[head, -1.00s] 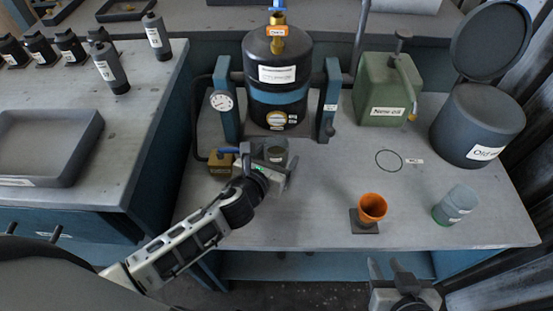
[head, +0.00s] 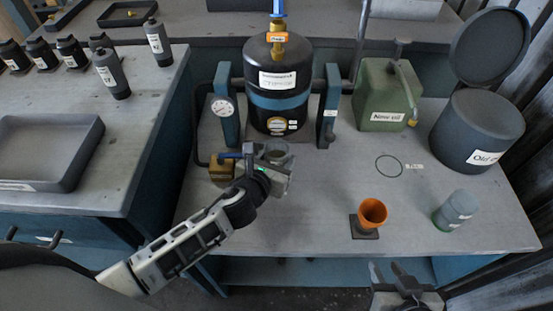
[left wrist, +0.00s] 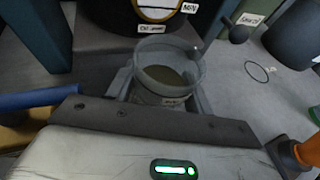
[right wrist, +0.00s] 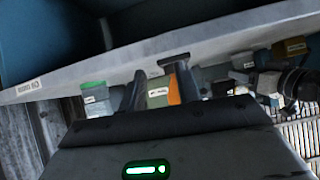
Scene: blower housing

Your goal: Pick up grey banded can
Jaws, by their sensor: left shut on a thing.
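The grey banded can (head: 277,152) is an open-topped, see-through grey container with a small label and something dark inside. It is upright in my left gripper (head: 272,172), in front of the black tank. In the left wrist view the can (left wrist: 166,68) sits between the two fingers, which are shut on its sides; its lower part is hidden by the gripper. A similar see-through can with a green base (head: 456,208) stands at the right of the bench. My right gripper (head: 386,268) is open and empty, low in front of the bench edge.
The black tank (head: 277,80) stands behind the left gripper, with a brass block and blue-handled valve (head: 222,168) close at its left. An orange funnel (head: 372,213), green oil can (head: 384,97) and dark old-oil drum (head: 480,128) stand to the right. The bench middle is clear.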

